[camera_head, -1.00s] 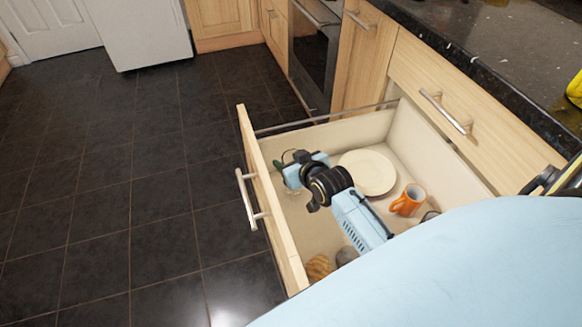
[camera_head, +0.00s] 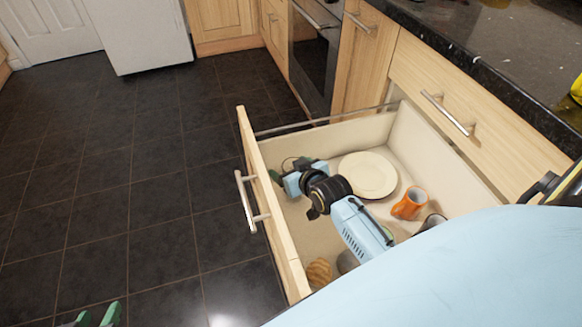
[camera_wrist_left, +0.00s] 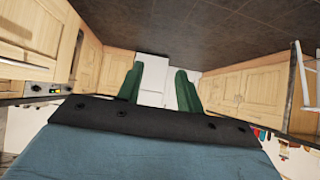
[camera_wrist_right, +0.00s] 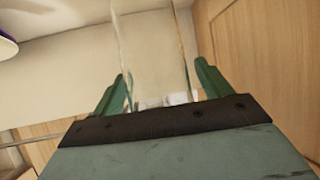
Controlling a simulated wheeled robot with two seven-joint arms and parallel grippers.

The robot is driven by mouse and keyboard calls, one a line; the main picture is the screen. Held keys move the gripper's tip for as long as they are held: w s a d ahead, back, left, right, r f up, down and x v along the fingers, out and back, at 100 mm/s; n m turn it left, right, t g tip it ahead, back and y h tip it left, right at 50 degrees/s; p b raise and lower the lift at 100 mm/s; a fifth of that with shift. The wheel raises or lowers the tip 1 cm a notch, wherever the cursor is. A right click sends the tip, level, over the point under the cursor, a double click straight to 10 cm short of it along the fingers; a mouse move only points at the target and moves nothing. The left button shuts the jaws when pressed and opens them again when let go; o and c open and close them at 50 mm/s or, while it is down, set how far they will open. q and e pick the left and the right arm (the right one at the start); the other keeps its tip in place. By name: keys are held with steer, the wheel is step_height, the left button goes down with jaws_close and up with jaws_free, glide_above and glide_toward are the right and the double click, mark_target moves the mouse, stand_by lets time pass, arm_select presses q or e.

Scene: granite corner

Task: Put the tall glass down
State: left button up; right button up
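The tall glass (camera_wrist_right: 155,45) is clear and hard to see. In the right wrist view it stands between the two green fingers of my right gripper (camera_wrist_right: 160,72), its walls close against them. In the head view my right gripper (camera_head: 290,182) is low inside the open drawer (camera_head: 310,215), near the drawer's front panel. The glass itself is barely visible there, and its base is hidden. My left gripper (camera_head: 95,316) shows at the bottom left over the floor. In the left wrist view its fingers (camera_wrist_left: 159,75) are apart with nothing between them.
The drawer also holds a white plate (camera_head: 368,174), an orange mug (camera_head: 409,204), a grey cup (camera_head: 433,221) at the right, and a brownish item (camera_head: 319,271) with a grey round one (camera_head: 347,261) near the front. The dark counter (camera_head: 490,50) edges the right. Tiled floor at left is clear.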

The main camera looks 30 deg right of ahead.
steer(key=shift+r, duration=0.1)
steer(key=shift+s+r, duration=0.1)
arm_select(q)
steer(key=s+a+f+g+y+p, duration=0.2)
steer(key=s+a+f+g+p, duration=0.15)
steer(key=s+f+g, duration=0.35)
steer(key=shift+s+a+f+p, duration=0.15)
steer(key=shift+a+f+p, duration=0.2)
steer(key=shift+f, duration=0.45)
steer(key=shift+s+a+f+p, duration=0.15)
steer(key=shift+a+f, duration=0.25)
steer(key=shift+f, duration=0.4)
steer(key=shift+s+a+f+p, duration=0.1)
steer(key=shift+a+f+p, duration=0.3)
steer(key=shift+f, duration=0.4)
arm_select(e)
steer(key=v, duration=1.1)
steer(key=shift+s+r, duration=0.2)
steer(key=shift+s, duration=0.15)
steer(key=shift+a, duration=0.1)
